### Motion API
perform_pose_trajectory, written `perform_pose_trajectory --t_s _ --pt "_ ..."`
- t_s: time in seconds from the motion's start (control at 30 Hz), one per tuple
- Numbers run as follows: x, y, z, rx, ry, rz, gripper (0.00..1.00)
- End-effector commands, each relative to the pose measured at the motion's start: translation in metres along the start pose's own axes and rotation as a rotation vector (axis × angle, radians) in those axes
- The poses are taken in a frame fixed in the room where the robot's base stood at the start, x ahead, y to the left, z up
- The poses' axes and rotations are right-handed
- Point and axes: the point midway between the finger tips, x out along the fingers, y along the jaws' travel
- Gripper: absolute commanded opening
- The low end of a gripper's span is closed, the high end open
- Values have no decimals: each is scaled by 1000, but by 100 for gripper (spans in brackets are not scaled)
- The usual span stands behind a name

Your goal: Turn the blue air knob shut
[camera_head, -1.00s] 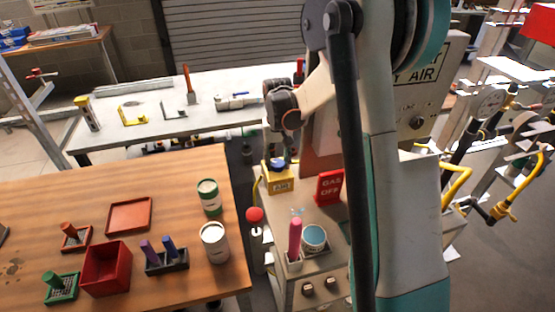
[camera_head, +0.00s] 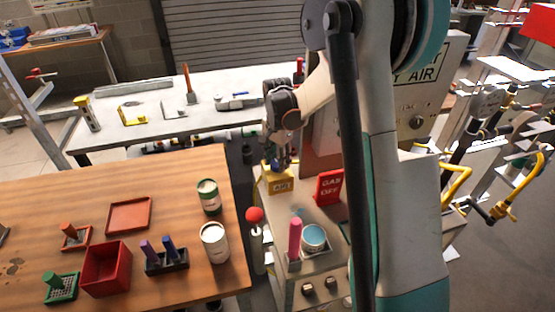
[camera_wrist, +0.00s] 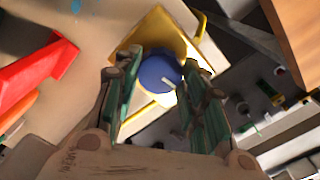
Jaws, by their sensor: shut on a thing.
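The blue air knob (camera_wrist: 160,73) is round with a pale pointer line and sits on top of a yellow box (camera_head: 281,183) marked AIR. My gripper (camera_wrist: 162,80) is right over it in the wrist view, with one finger on each side of the knob, shut on it. In the head view my gripper (camera_head: 278,158) points down at the top of the box and largely hides the knob. The yellow box also shows around the knob in the wrist view (camera_wrist: 150,35).
A red GAS OFF sign (camera_head: 329,187) stands right of the box. In front are a pink-handled tool (camera_head: 295,238) and a blue-topped can (camera_head: 313,238) on a tray. A red ball-topped lever (camera_head: 254,216) stands left. A wooden table (camera_head: 110,185) with bins and cans fills the left.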

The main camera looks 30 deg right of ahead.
Motion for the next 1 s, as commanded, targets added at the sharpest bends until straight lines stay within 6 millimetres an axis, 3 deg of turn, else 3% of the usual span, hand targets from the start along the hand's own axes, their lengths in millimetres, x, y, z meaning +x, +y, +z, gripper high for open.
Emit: perform_pose_trajectory --t_s 0.3,0.77,0.8,0.87,1.0 --pt "0 0 0 94 0 0 15" --pt "0 0 0 105 0 0 15" --pt "0 0 0 105 0 0 43" --pt "0 0 0 105 0 0 57" --pt "0 0 0 105 0 0 59"
